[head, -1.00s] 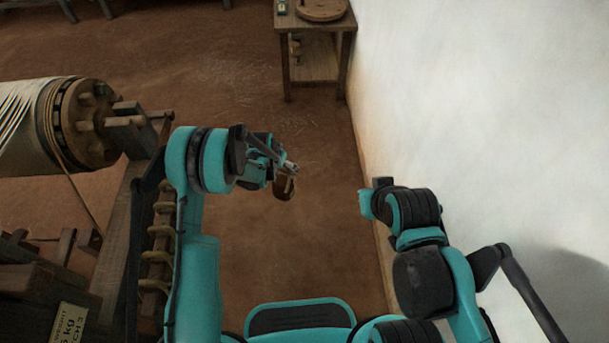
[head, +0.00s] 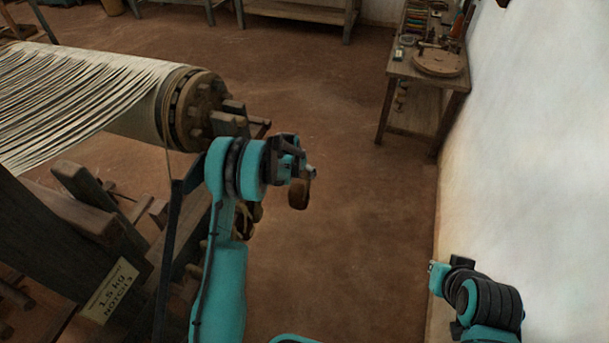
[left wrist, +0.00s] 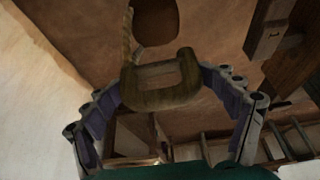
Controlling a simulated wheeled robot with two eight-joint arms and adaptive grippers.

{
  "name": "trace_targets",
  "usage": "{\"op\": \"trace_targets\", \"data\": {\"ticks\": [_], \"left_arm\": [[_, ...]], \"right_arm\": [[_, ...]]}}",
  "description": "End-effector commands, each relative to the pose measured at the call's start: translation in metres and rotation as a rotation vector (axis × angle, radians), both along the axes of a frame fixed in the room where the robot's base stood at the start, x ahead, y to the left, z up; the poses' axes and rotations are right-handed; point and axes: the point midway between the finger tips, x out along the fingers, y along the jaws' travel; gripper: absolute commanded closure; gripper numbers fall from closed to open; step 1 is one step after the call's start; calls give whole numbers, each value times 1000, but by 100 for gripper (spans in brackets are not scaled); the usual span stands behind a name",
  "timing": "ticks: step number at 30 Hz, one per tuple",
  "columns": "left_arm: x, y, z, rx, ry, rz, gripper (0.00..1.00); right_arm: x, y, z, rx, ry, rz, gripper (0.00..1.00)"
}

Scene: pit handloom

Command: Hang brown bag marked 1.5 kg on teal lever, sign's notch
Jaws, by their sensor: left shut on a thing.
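A cream sign (head: 110,290) reading "1.5 kg" and "NOTCH 3" is on the loom's dark timber at lower left. A dark bar (head: 168,262) runs upright beside it; I cannot make out a teal lever or its notches. My left gripper (head: 302,172) holds the small brown bag (head: 299,194) in the air, right of the loom. In the left wrist view, the fingers stand either side of the bag's tan loop (left wrist: 160,88), with the brown bag body (left wrist: 156,22) beyond. Any mark on the bag is unreadable. My right gripper (head: 438,278) is at lower right; its fingers are unclear.
The warp beam (head: 195,110) with white threads lies behind and left of my left arm. A small wooden table (head: 425,75) with tools stands by the white wall (head: 540,150) on the right. Bare floor (head: 350,210) lies between loom and wall.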

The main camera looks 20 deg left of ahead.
Motion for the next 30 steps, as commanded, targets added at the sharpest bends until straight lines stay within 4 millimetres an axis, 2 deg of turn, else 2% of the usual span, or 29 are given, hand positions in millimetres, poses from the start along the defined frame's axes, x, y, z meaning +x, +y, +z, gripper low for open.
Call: {"op": "trace_targets", "data": {"ticks": [30], "left_arm": [[-2, -75, 7, -1, -2, -4, 76]], "right_arm": [[0, 0, 6, 0, 0, 0, 100]]}}
